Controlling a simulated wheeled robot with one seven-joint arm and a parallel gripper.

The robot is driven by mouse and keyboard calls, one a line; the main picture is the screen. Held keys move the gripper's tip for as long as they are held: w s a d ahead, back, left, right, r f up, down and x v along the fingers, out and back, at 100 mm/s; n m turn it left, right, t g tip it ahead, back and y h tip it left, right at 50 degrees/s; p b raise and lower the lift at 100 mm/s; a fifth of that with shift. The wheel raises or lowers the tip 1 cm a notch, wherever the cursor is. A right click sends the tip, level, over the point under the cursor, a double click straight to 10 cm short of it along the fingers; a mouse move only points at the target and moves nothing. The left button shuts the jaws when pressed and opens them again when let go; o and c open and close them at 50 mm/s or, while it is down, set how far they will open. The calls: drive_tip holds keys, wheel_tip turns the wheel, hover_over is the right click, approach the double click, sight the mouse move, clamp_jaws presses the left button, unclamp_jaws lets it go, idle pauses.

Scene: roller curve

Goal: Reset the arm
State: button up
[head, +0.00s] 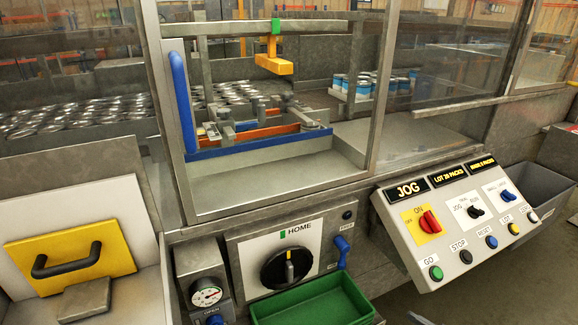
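My gripper cannot be made out in the head view, and no arm link shows clearly. The task names no other object. A machine with a clear-windowed guard stands in front of me.
A green bin (313,303) is below the knob, beside a pressure gauge (206,295). A yellow plate with a black handle (72,258) is at the left. A blue handle (181,100) edges the guard opening. A small pale sliver (425,319) at the bottom edge is unclear. Grey floor shows lower right.

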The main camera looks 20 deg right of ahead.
drive_tip(key=w+a+r+n+g+h+p, duration=0.1)
drive_tip(key=w+a+r+n+g+p, duration=0.1)
drive_tip(key=a+r+n+g, duration=0.7)
drive_tip(key=w+a+r+n+g+h+p, duration=0.1)
drive_tip(key=w+a+r+n+g+p, duration=0.3)
drive_tip(key=a+r+n, duration=0.75)
drive_tip(key=s+a+r+n+t+h+p, duration=0.1)
drive_tip(key=s+a+r+n+h, duration=0.1)
drive_tip(key=s+a+r+n, duration=0.3)
drive_tip(key=s+a+r+n+t+h+p, duration=0.1)
drive_tip(key=s+a+r+n, duration=0.3)
drive_tip(key=s+r, duration=0.6)
wheel_tip(320, 180, up, 2)
drive_tip(key=shift+s+a+r+n+t+h+p, duration=0.2)
drive_tip(key=shift+a+n+t+h+p, duration=0.2)
drive_tip(key=shift+n+t+h, duration=0.25)
